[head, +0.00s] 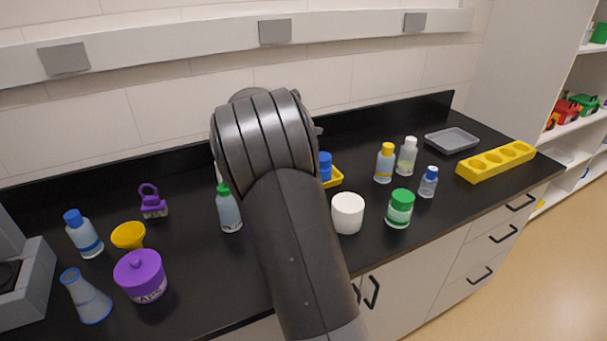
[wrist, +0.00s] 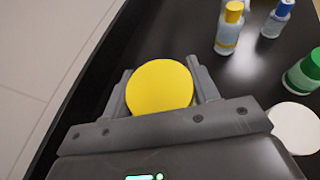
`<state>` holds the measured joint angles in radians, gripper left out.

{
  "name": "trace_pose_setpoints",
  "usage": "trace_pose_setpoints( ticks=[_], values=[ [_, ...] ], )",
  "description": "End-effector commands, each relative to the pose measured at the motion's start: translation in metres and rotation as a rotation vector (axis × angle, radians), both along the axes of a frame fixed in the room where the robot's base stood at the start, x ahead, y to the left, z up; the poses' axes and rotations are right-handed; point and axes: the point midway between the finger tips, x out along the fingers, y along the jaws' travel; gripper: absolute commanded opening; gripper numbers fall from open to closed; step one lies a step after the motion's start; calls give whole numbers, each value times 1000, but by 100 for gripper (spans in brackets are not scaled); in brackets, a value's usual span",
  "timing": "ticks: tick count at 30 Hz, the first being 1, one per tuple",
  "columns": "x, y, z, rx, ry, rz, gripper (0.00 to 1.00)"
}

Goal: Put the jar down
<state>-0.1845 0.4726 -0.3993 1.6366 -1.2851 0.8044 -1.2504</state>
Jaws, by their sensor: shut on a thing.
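A jar with a round, flat yellow lid (wrist: 160,82) is between the fingers of my gripper (wrist: 161,92) in the wrist view. A finger stands against each side of it, and my gripper is shut on it. Only the lid shows, so I cannot tell whether the base touches the worktop. The black worktop (head: 210,275) runs along the tiled wall and also shows in the wrist view (wrist: 262,62).
A white jar (head: 347,213), a green-lidded jar (head: 399,209), a blue-capped bottle (head: 428,182) and a yellow-capped bottle (head: 384,163) stand right of my arm. A green-capped bottle (head: 229,208) stands left.

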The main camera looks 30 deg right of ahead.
Motion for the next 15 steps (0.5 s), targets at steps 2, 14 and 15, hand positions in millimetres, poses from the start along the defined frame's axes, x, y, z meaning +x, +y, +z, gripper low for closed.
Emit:
trace_pose_setpoints(
  ticks=[2, 14, 15],
  values=[
    [23, -1, -7, -2, 0, -6, 13],
    [75, 0, -34, -2, 1, -17, 13],
    [76, 0, -39, -1, 3, -17, 13]
  ],
)
